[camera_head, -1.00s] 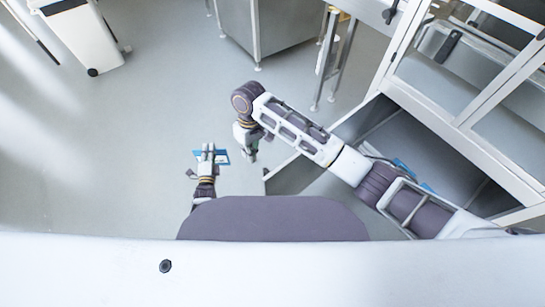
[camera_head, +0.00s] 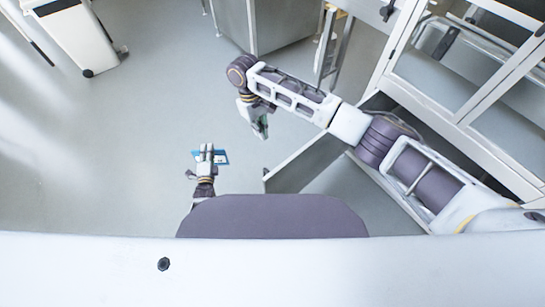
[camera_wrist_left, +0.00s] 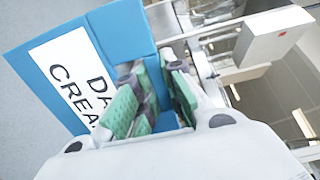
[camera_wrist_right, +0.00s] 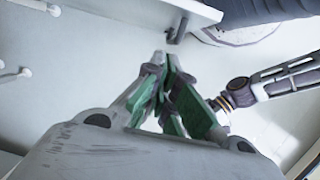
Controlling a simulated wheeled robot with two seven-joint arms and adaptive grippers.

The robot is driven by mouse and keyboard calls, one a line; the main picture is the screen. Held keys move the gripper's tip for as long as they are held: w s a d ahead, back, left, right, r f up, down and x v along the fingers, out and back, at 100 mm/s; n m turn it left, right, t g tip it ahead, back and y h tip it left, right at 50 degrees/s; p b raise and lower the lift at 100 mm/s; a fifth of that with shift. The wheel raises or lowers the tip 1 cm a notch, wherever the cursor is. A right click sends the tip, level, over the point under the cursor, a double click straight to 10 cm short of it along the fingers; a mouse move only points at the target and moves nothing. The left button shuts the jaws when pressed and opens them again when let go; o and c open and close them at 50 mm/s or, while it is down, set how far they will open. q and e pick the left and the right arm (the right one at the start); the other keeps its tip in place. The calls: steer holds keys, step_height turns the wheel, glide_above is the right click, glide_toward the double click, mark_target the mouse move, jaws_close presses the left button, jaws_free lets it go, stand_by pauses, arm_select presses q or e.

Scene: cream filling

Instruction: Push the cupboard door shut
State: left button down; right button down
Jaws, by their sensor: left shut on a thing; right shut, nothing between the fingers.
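The cupboard door (camera_head: 302,165) stands open in the head view, sticking out to the left from the cupboard under a glass-fronted case. My right gripper (camera_head: 260,130) is shut and empty, above and left of the door's free end in the picture. In the right wrist view its closed green-padded fingers (camera_wrist_right: 165,62) point at a pale panel edge with a dark handle-like piece (camera_wrist_right: 178,28); contact cannot be told. My left gripper (camera_head: 207,153) is shut on a blue packet (camera_head: 222,157). The left wrist view shows the packet (camera_wrist_left: 105,40) with a white label reading partly "CREA".
The glass-fronted case (camera_head: 480,75) rises at the right, behind my right arm. A steel cabinet (camera_head: 270,25) stands at the top and a white bin (camera_head: 78,35) at the upper left. The grey floor (camera_head: 130,130) left of the door is clear.

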stand_by(0.3)
arm_select(q)
steer(key=shift+f+b, duration=0.7)
steer(key=shift+r, duration=0.2)
arm_select(e)
steer(key=s+d+f, duration=0.4)
steer(key=f, duration=0.5)
steer(key=shift+s+f, duration=0.35)
steer(key=shift+s, duration=0.05)
steer(key=shift+d, duration=0.1)
arm_select(q)
steer(key=shift+s+r+p, duration=0.1)
steer(key=shift+r+p, duration=0.1)
steer(key=shift+p, duration=0.2)
arm_select(e)
steer(key=shift+s+d, duration=0.1)
steer(key=shift+s, duration=0.05)
